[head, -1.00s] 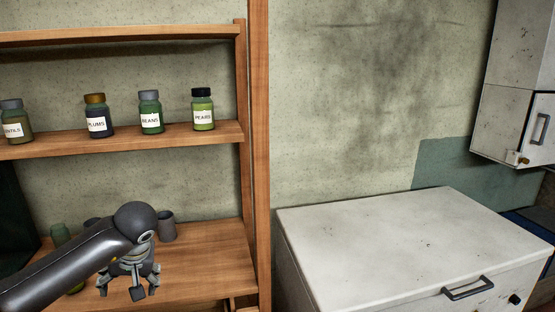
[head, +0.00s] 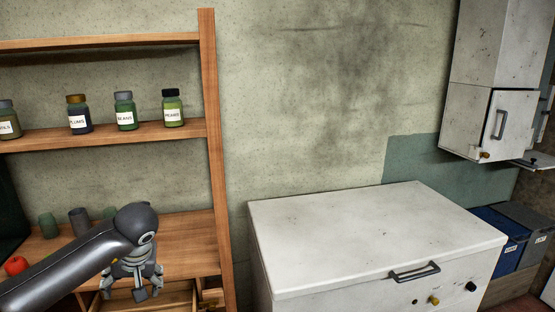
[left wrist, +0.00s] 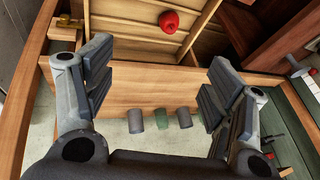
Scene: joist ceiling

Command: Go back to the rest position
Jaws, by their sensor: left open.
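My left gripper (head: 138,278) hangs in front of the wooden shelf unit (head: 208,150), low near its bottom board. It is open and empty. In the left wrist view its spread fingers (left wrist: 155,85) have nothing between their pads. My left arm comes in from the lower left. My right gripper is in neither view.
Labelled jars (head: 125,112) line the upper shelf. Several cups (head: 78,222) and a red item (head: 16,265) are on the lower board. A red object (left wrist: 169,22) lies in an open wooden drawer (left wrist: 140,45). A white chest (head: 370,230) stands right.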

